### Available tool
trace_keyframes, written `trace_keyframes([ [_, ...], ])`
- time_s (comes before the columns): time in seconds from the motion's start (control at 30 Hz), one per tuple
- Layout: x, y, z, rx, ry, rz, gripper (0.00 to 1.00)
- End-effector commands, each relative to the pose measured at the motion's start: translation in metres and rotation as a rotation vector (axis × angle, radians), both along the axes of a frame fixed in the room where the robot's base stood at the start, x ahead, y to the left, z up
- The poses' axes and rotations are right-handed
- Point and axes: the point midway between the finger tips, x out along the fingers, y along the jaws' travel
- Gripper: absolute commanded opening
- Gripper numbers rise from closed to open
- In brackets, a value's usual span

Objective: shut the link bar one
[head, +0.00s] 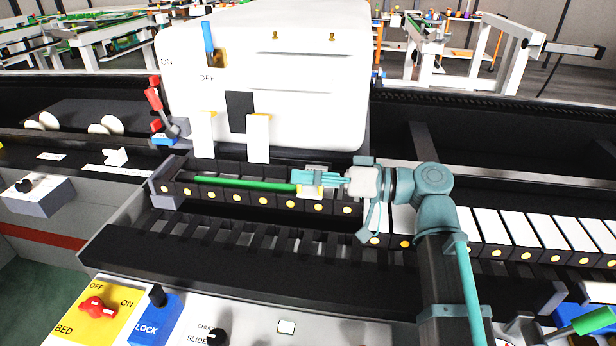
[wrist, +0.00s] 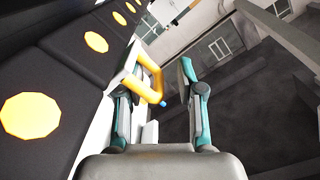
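A green bar (head: 245,184) lies along a dark row of slots marked with yellow dots (head: 265,201), ending beside my gripper; I cannot tell for sure that it is link bar one. My gripper (head: 303,178) reaches left over this row, at the bar's right end. In the wrist view my gripper (wrist: 162,84) has its fingers apart. A yellow handle (wrist: 152,78) on a white piece stands between them, nearer the left finger; I cannot tell if it touches.
A white housing (head: 300,90) stands right behind the row, with two white upright plates (head: 204,135) (head: 258,139) in front. More white plates (head: 515,232) lie at the right. A red lever (head: 154,98) stands left. A control panel (head: 260,328) with yellow and blue blocks is in front.

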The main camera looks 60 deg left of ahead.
Motion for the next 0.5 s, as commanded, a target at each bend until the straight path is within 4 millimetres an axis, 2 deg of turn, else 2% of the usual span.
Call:
trace_keyframes([
  [0.27,0.006,-0.005,-0.001,-0.002,-0.002,0.001,0.35],
  [0.5,0.036,-0.028,0.0,-0.002,-0.002,-0.003,0.35],
])
